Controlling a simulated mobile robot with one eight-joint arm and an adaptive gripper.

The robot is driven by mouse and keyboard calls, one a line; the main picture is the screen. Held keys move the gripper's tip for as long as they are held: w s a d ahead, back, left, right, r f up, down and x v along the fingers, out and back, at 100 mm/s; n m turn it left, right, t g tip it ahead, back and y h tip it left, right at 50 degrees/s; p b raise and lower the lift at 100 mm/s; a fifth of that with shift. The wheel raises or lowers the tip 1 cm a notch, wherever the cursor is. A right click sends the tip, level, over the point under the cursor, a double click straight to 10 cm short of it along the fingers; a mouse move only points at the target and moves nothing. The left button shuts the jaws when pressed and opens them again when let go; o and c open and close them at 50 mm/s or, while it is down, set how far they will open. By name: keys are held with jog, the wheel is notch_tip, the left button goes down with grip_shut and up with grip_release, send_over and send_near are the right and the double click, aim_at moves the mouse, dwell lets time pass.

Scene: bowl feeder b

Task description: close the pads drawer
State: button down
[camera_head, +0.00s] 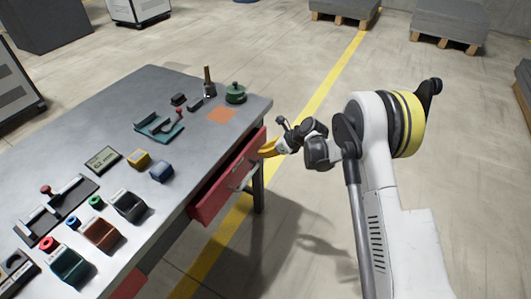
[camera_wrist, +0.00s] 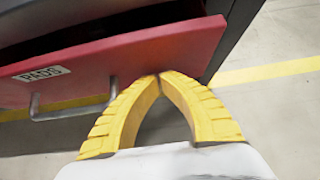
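The pads drawer (camera_head: 211,196) is a red drawer under the grey workbench, pulled partly out. In the wrist view its red front (camera_wrist: 185,48) carries a label reading PADS and a grey bar handle (camera_wrist: 72,109). A dark gap shows above the front. My gripper (camera_head: 265,153) is at the drawer's far end in the head view. In the wrist view the yellow fingertips (camera_wrist: 160,77) meet, with nothing between them, at the front's right part, right of the handle. I cannot tell whether they touch it.
The grey workbench (camera_head: 180,90) bears several small bins, a green round item (camera_head: 235,93) and a teal fixture (camera_head: 158,127). A table leg (camera_head: 258,190) stands below the drawer. The floor with a yellow line (camera_head: 325,88) is clear around my arm.

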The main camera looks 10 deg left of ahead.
jog(key=a, duration=0.1)
jog(key=w+a, duration=0.1)
jog(key=a, duration=0.1)
jog(key=w+a, duration=0.1)
jog(key=a, duration=0.1)
jog(key=shift+w+a, duration=0.1)
jog(key=shift+d, duration=0.2)
jog(key=d, duration=0.1)
jog(key=s+d, duration=0.1)
jog(key=d+r, duration=0.1)
jog(key=d, duration=0.1)
jog(key=shift+s+d, duration=0.1)
jog(key=shift+s, duration=0.3)
jog(key=p+v, duration=0.3)
jog(key=v, duration=0.6)
